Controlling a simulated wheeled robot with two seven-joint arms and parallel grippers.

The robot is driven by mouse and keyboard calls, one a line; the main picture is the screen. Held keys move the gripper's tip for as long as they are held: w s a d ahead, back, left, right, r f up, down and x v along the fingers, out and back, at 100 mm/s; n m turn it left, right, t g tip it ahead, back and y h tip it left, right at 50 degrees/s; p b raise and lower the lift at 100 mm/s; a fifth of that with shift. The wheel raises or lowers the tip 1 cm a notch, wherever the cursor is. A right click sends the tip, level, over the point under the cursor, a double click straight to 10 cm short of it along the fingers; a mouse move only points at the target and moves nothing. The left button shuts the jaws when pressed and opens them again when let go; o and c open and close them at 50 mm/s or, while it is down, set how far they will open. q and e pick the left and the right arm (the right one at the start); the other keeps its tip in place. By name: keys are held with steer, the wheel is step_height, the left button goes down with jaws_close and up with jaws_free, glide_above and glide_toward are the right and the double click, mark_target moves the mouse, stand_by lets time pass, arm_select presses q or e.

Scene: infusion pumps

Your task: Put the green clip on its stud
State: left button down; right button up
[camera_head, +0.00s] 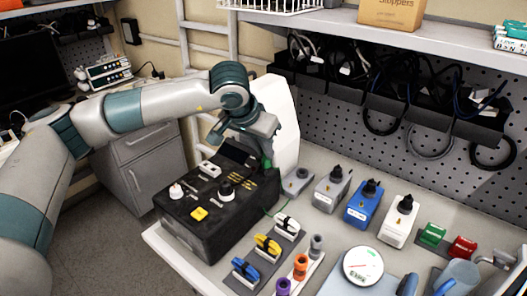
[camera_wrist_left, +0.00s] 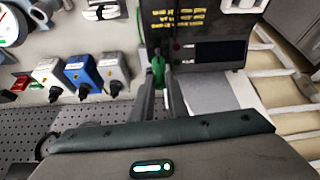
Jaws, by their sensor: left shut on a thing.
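The green clip (camera_head: 268,163) is between the fingers of my left gripper (camera_head: 265,152), beside the black pump box. In the left wrist view the green clip (camera_wrist_left: 158,70) sits upright between the two fingertips (camera_wrist_left: 159,82), and the gripper is shut on it. A thin green lead shows at the box's right side. A small grey block with a round top (camera_head: 300,174) stands right of the gripper; I cannot tell whether it is the clip's stud. My right gripper is not in view.
The black box (camera_head: 205,238) carries knobs and a yellow button. White (camera_head: 287,224), yellow (camera_head: 267,245) and blue (camera_head: 245,270) clips sit on plates at its right. Grey, blue (camera_head: 363,205) and white units stand along the pegboard, near a round dial (camera_head: 362,265).

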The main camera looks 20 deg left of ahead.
arm_select(q)
steer(key=shift+r, duration=0.95)
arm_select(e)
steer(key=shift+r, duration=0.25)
